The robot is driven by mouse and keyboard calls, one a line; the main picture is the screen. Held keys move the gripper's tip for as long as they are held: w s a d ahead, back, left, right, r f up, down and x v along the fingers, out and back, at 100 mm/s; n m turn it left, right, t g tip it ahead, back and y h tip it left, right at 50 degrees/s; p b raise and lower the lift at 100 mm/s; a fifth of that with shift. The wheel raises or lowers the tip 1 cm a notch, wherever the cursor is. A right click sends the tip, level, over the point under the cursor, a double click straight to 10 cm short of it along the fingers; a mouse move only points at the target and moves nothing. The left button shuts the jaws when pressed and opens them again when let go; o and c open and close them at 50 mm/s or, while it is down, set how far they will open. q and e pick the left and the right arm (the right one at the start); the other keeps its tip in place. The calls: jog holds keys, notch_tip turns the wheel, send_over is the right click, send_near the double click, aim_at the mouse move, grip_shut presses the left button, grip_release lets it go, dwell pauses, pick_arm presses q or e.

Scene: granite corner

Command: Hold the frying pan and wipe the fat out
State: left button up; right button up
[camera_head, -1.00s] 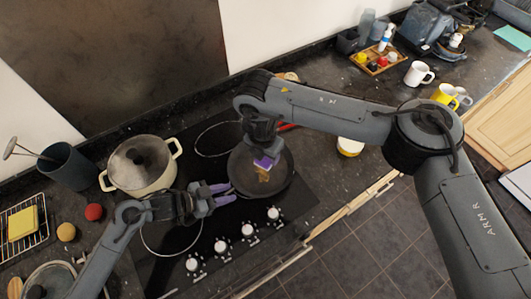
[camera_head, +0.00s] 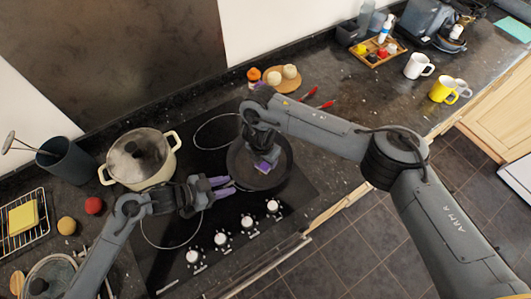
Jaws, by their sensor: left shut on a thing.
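The dark round frying pan (camera_head: 279,173) sits on the black cooktop at the picture's centre. My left gripper (camera_head: 224,187) is at the pan's left edge with its purple fingers shut on the pan's handle, which they mostly hide. My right gripper (camera_head: 263,166) points down into the pan from above, close to its floor. A pale bit shows beside its purple fingertips, but I cannot tell what it holds or how far its jaws are open. No brown fat patch shows on the visible pan floor; the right arm hides part of the pan.
A cream pot (camera_head: 140,160) with a lid stands left of the pan. Cooktop knobs (camera_head: 221,237) line the front. A wooden board (camera_head: 283,78) with pale round items lies behind. Mugs (camera_head: 418,66) and a spice tray (camera_head: 378,52) are at the right.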

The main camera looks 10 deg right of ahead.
jog(key=shift+w+a, duration=0.75)
jog(key=shift+w, duration=0.15)
jog(key=shift+w+a, duration=0.35)
jog(key=shift+w, duration=0.1)
jog(key=shift+s+d+f, duration=0.1)
jog(key=shift+d, duration=0.05)
jog(key=shift+s+d, duration=0.15)
jog(key=shift+s, duration=0.05)
jog(key=shift+s+d, duration=0.8)
jog(key=shift+s, duration=0.2)
jog(key=shift+s+a, duration=0.15)
jog(key=shift+s, duration=0.1)
jog(key=shift+w+a, duration=0.4)
jog(key=shift+w, duration=0.05)
jog(key=shift+w+a, duration=0.45)
jog(key=shift+w, duration=0.1)
jog(key=shift+w+a, duration=0.15)
jog(key=shift+w, duration=0.05)
jog(key=shift+w+a, duration=0.2)
jog(key=shift+s+d, duration=1.05)
jog(key=shift+s, duration=0.1)
jog(key=shift+s+d+r, duration=0.2)
jog(key=shift+s, duration=0.05)
jog(key=shift+r, duration=3.7)
